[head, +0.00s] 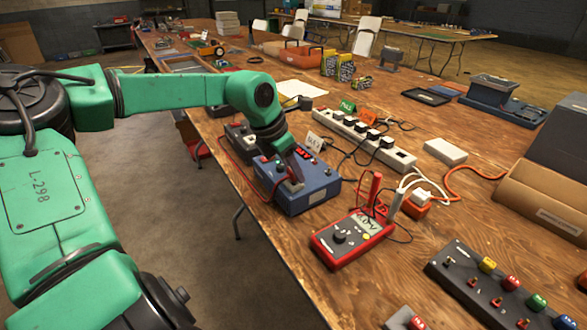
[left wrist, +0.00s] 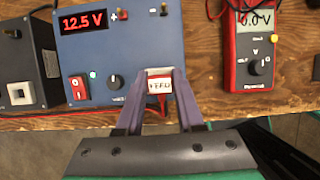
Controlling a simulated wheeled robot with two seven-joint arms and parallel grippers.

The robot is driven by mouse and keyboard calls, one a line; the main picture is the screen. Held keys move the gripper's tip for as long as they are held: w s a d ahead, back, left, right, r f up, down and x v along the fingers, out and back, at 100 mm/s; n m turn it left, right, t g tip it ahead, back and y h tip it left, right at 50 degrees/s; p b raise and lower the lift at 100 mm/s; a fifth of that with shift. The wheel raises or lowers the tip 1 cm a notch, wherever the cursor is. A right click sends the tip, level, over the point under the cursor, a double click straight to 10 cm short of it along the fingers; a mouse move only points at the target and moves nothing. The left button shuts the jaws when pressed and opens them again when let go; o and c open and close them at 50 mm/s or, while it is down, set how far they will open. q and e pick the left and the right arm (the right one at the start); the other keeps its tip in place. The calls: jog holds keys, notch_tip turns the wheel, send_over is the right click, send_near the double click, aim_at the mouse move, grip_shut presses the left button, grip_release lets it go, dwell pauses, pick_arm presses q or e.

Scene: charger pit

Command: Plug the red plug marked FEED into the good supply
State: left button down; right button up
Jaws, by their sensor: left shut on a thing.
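A blue supply box (head: 318,188) stands near the table's left edge. In the left wrist view this supply (left wrist: 95,45) shows a lit red 12.5 V display, a red switch, a green lamp, a knob, and plus and minus terminals. My left gripper (head: 292,182) is over its front. In the left wrist view the left gripper (left wrist: 158,100) is shut on the FEED plug (left wrist: 159,85), whose white label faces the camera. The plug overlaps the panel's lower right; whether it is seated or only in front cannot be told. My right gripper is out of view.
A dark box (head: 240,138) with a red lead stands behind the blue supply. A red multimeter (head: 350,238), reading 0.0 V, lies nearer. A white power strip (head: 365,138) with several black plugs is to the right. A black terminal board (head: 500,290) sits front right.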

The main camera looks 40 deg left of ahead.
pick_arm(q)
jog(key=shift+f+b, duration=0.5)
dwell(0.9)
jog(key=shift+c, duration=2.2)
grip_release()
jog(key=shift+s+d, duration=0.1)
jog(key=o, duration=0.3)
